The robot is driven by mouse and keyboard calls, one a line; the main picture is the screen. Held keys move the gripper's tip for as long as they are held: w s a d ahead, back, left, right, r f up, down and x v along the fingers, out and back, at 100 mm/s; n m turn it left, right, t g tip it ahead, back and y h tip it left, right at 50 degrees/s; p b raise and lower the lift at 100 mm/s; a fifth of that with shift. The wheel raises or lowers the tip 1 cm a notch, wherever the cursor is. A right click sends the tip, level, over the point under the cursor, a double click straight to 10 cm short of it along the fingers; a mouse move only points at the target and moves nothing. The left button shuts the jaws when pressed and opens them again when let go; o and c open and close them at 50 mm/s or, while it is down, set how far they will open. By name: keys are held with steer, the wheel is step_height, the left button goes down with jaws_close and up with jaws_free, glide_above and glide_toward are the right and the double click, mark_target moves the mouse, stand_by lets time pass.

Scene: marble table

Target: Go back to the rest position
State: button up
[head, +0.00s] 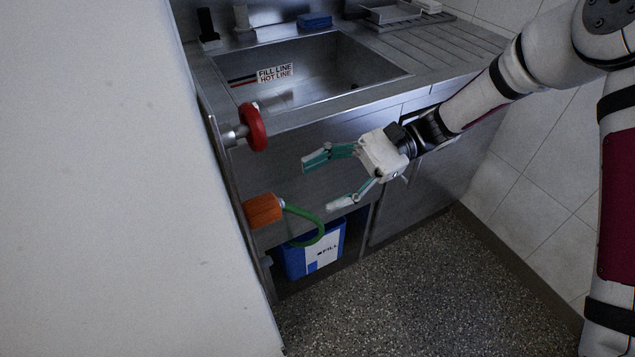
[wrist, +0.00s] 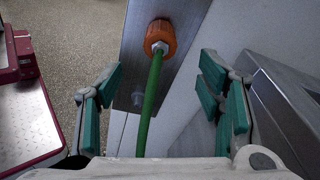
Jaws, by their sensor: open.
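My gripper (head: 322,180) is open and empty in the head view, in front of the sink cabinet. Its two fingers with teal pads are spread wide, and it also shows in the wrist view (wrist: 165,105). An orange connector (head: 263,210) with a green hose (head: 318,228) is on the left panel, to the left of the gripper and a little lower. In the wrist view the orange connector (wrist: 160,37) and green hose (wrist: 149,100) appear between the spread fingers, apart from both. A red valve wheel (head: 253,127) is on the same panel, above the connector.
A metal sink (head: 310,75) with a fill line label is set in the counter. A blue bucket (head: 314,255) stands in the open space below. A blue sponge (head: 314,20) lies behind the sink. A white wall (head: 90,180) fills the left; speckled floor (head: 430,290) is clear.

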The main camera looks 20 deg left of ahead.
stand_by(0.4)
steer(key=s+d+r+n+t+h, duration=0.2)
steer(key=s+d+r+t+h, duration=0.2)
steer(key=s+d, duration=0.5)
steer(key=s+d+r+n+t+h, duration=0.1)
steer(key=s+d+r+t+h, duration=0.3)
steer(key=d, duration=0.9)
steer(key=s+d+r+n+t+h, duration=0.25)
steer(key=s+d+t, duration=0.25)
steer(key=s+d, duration=0.45)
step_height(320, 180, up, 20)
steer(key=w+d+t+p, duration=0.1)
steer(key=w+t+p, duration=0.1)
steer(key=p, duration=1.6)
steer(key=shift+r+t+h+p, duration=0.15)
steer(key=shift+t+h+p, duration=0.2)
steer(key=shift+t, duration=0.25)
steer(key=shift+w+m, duration=0.1)
steer(key=shift+m, duration=0.15)
